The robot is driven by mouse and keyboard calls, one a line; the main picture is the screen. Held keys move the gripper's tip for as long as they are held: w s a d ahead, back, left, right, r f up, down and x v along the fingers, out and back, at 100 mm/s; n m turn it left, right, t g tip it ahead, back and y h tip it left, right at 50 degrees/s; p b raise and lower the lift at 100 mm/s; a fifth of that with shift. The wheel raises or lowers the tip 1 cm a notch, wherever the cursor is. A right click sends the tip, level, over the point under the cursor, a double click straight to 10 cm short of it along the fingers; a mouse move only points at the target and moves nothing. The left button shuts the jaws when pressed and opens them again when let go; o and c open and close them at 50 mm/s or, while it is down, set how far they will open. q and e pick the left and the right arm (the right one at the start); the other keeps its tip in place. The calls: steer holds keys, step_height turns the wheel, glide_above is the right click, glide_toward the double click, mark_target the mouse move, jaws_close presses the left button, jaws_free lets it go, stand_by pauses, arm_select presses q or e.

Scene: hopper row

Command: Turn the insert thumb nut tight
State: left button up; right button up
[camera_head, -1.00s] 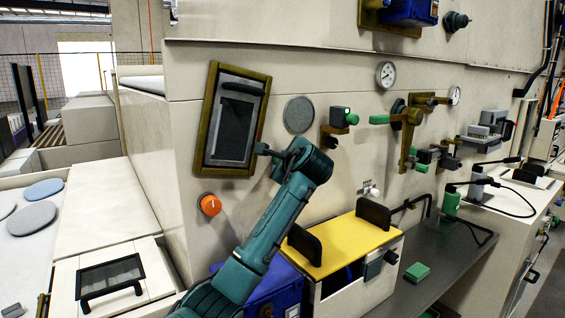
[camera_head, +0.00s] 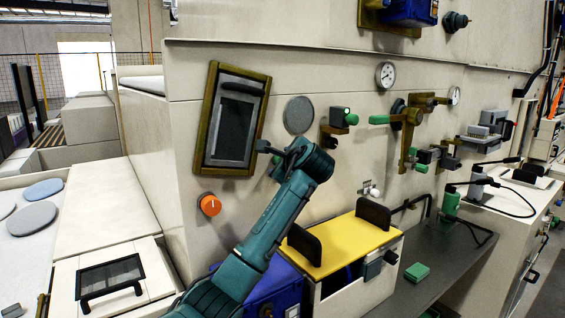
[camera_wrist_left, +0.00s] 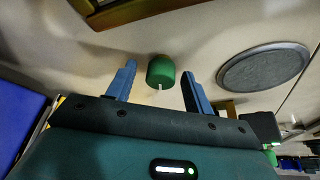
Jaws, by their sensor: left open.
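A green thumb nut (camera_wrist_left: 160,72) with a small pale mark on its near edge shows in the left wrist view, on the beige wall. It lies between the two blue fingers of my left gripper (camera_wrist_left: 158,88), with a gap on each side. In the head view my left gripper (camera_head: 267,158) is at the wall, just right of the framed insert panel (camera_head: 236,125). The green nut (camera_head: 277,172) is mostly hidden behind the gripper there. My left gripper is open. I cannot tell how far the nut is turned. My right gripper is not in view.
A round grey disc (camera_head: 298,115) is on the wall right of the panel. An orange knob (camera_head: 210,205) sits below the panel. A yellow-topped box (camera_head: 345,243) with black handles stands below right of my arm. Green-handled valves (camera_head: 412,120) are farther right.

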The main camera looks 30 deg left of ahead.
arm_select(q)
steer(key=b+v, duration=0.2)
steer(key=v, duration=1.1)
steer(key=shift+b, duration=0.35)
